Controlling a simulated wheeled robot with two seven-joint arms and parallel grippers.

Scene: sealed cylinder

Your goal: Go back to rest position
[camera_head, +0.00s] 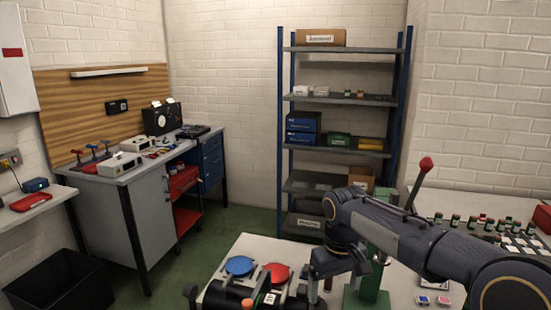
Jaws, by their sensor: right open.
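My right arm reaches in from the right across the white table (258,246). Its gripper (319,286) points down near the table's front middle, open, with nothing seen between its fingers. It is right of a red round disc (277,273) and a blue round disc (239,265) on a light panel. A green stand (368,298) is partly hidden behind my right arm. A lever with a red knob (426,163) rises above the arm. My left gripper cannot be made out.
Dark parts (235,297) at the bottom edge are cut off. Several small green-and-black pieces (472,222) stand on the table at right. A shelf rack (345,102) stands behind, a workbench (145,190) at left, and a black bin (60,283) on the green floor.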

